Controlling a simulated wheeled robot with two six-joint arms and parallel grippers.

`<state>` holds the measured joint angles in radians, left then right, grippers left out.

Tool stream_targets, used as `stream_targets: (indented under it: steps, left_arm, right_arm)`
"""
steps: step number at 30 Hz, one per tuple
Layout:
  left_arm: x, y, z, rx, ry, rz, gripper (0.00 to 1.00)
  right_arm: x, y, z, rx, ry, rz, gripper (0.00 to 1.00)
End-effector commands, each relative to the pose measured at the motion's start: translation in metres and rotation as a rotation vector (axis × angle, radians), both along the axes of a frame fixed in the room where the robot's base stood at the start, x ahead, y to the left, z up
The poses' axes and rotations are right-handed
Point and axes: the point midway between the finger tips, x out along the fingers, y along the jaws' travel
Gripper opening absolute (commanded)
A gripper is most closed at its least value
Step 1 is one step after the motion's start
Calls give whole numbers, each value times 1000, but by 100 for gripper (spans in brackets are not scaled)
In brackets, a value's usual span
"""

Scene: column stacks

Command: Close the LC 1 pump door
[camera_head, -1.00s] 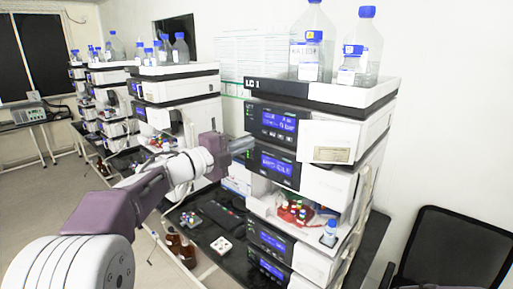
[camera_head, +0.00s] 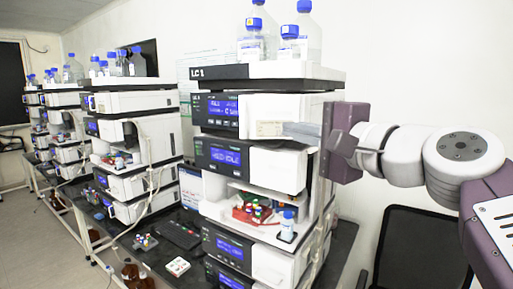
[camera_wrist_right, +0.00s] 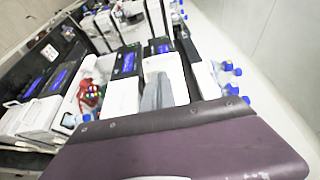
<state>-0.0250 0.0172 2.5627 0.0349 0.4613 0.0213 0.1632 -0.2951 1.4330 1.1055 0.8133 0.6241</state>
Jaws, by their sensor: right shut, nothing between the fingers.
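The LC 1 stack (camera_head: 248,72) stands in the middle of the head view, with its name on the dark top edge. Its upper module has a blue display and a white front panel, the pump door (camera_head: 265,107), with a pale label. I cannot tell whether this door is fully flush. My right gripper (camera_head: 292,130) comes in from the right, shut and empty, its grey fingers across the door's lower right part. Contact is unclear. In the right wrist view the fingers (camera_wrist_right: 152,95) lie in front of a white panel (camera_wrist_right: 165,68). My left gripper is not in view.
Blue-capped bottles (camera_head: 296,38) stand on top of the stack. A red vial rack (camera_head: 252,212) and a small bottle (camera_head: 287,226) sit in the open bay below. Another stack (camera_head: 135,130) stands at the left. A black chair (camera_head: 408,255) is at the lower right.

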Motion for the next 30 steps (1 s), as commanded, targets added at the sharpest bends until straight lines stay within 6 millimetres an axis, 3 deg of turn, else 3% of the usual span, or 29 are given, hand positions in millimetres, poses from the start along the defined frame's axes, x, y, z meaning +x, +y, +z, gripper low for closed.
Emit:
stream_targets:
  steps: [5, 11, 13, 24, 30]
  left_arm:
    - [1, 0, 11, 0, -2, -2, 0]
    - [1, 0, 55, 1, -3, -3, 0]
    - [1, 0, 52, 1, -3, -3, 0]
    - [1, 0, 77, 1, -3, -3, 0]
    - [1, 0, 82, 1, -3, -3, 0]
  right_arm:
    - [4, 2, 5, 1, 3, 2, 0]
    - [23, 14, 13, 0, 10, 4, 0]
    - [37, 22, 4, -1, 9, 4, 0]
    - [103, 61, 2, -2, 8, 0, 0]
    - [119, 70, 0, -2, 6, -1, 0]
